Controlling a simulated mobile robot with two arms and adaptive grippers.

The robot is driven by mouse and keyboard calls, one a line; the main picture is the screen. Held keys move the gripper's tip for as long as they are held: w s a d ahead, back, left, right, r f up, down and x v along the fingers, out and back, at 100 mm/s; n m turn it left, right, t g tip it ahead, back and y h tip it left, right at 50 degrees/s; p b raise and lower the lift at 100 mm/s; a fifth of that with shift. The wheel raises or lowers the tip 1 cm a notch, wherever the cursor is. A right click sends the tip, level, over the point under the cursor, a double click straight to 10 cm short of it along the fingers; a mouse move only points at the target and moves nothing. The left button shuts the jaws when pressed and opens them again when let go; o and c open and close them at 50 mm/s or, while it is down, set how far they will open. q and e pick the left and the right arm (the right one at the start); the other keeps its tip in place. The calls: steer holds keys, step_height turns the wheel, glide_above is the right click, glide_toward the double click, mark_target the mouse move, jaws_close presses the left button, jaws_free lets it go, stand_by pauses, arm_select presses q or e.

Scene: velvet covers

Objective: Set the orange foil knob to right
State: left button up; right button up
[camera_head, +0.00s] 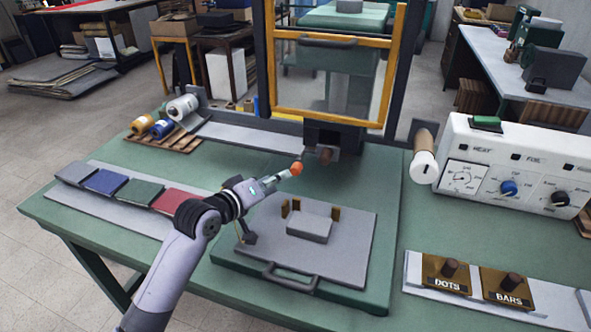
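The white control box (480,170) stands at the right with the labels HEAT and FOIL. Below the labels are a round gauge (463,177), a blue knob (508,187) and a black knob (560,198). I see no orange knob on it, and the pointer directions are too small to read. My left gripper (287,173) is above the press bed, well left of the box. A small orange-red round thing (297,168) shows at its fingertips; I cannot tell whether it is held or behind them. My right gripper is out of view.
The press frame (330,42) and a grey bed plate (340,262) with a block fill the middle. A wooden-handled roll (424,155) stands left of the box. DOTS (447,275) and BARS (508,287) blocks lie in front. Foil rolls (162,127) lie at left.

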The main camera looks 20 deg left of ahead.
mark_target(293, 172)
arm_select(q)
steer(key=x, duration=0.8)
steer(key=shift+w+d+f, duration=0.15)
steer(key=shift+w, duration=0.4)
steer(key=shift+c, duration=0.3)
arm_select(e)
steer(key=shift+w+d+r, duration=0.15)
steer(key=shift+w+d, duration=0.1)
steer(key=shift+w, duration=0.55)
arm_select(q)
jaws_close()
